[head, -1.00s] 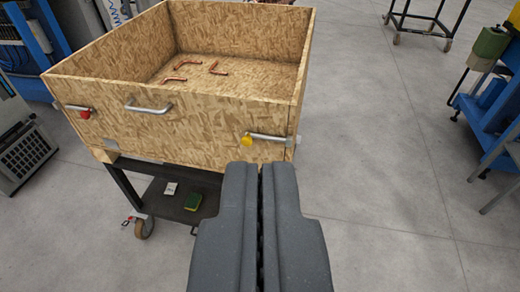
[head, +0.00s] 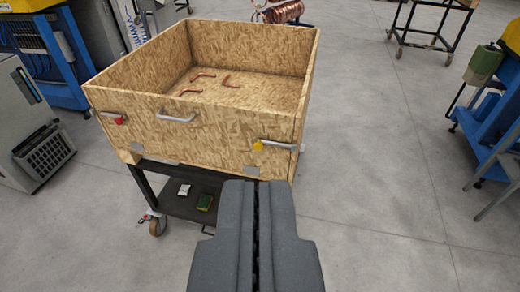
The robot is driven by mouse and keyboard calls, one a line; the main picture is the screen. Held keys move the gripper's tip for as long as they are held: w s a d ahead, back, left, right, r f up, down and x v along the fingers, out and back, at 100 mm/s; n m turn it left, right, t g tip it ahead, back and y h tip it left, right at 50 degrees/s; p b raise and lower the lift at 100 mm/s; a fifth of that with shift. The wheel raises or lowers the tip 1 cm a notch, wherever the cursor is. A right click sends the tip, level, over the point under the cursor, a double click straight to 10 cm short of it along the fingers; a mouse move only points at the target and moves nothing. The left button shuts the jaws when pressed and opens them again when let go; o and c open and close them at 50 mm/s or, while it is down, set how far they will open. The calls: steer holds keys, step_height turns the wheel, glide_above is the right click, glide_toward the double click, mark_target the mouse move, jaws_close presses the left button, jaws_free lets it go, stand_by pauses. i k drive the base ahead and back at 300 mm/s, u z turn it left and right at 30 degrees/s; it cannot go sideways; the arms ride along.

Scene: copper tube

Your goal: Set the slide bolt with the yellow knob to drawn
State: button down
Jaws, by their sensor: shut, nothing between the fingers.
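The slide bolt (head: 278,144) with the yellow knob (head: 258,146) is on the front wall of the wooden crate (head: 195,133), near its right corner. The bolt's bar runs right from the knob towards the corner, where a small bracket (head: 302,148) shows. Whether the bar sits in that bracket is too small to tell. My gripper (head: 257,185) is shut and empty. In the picture its fingertips lie below the yellow knob, and it is apart from the bolt.
A second bolt with a red knob (head: 120,118) is at the crate's front left. A grey handle (head: 177,118) sits between. Copper tube pieces (head: 230,81) lie inside. The crate stands on a dark wheeled cart (head: 180,208). Open floor (head: 370,150) lies right; a blue bench (head: 495,130) is far right.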

mark_target(258, 146)
steer(key=k, duration=1.3)
steer(key=u, duration=0.45)
steer(key=i, duration=0.85)
steer(key=u, duration=0.35)
steer(key=i, duration=1.1)
steer(key=z, duration=0.95)
steer(key=i, duration=0.45)
steer(key=z, duration=0.35)
